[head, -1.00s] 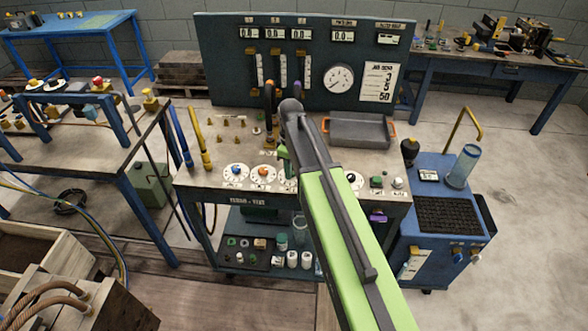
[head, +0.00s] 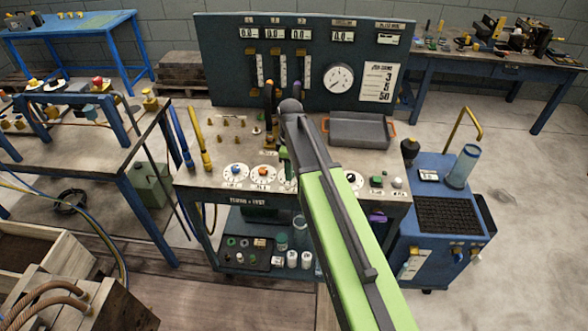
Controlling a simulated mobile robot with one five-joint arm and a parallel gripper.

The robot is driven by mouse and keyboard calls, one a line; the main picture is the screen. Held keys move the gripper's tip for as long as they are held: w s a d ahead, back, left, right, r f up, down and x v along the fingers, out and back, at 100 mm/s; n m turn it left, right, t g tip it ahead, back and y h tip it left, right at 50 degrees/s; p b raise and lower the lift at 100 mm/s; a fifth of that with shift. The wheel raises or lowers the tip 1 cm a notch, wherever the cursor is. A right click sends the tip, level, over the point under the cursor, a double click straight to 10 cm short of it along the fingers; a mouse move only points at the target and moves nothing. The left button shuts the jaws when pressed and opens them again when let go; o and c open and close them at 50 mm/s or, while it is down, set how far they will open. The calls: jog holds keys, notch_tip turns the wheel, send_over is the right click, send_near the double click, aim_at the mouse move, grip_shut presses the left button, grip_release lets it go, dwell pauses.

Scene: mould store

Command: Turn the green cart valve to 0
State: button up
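The grey-topped valve cart (head: 222,127) stands in the middle of the head view. Its front edge carries round white dials: one with a blue knob (head: 236,170), one with an orange knob (head: 263,171), and a third dial (head: 287,184) partly covered by my arm. A small green piece (head: 284,160) shows upright just above the third dial, against my arm; I cannot tell whether it is the green valve's handle. My lime-green arm reaches over the cart from the lower right. My gripper's fingertips are hidden around there, so its opening and any contact are unclear.
A dark gauge panel (head: 230,70) rises behind the cart's top. Right of my arm are a black-knobbed dial (head: 352,178), a grey tray (head: 360,128) and a green button (head: 376,182). A blue trolley (head: 425,180) stands close at right, a workbench (head: 130,165) at left.

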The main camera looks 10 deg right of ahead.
jog(key=o, duration=0.3)
jog(key=shift+s+r, duration=0.1)
notch_tip(320, 180, up, 17)
jog(key=p, duration=1.7)
jog(key=shift+r, duration=0.2)
jog(key=shift+f, duration=0.1)
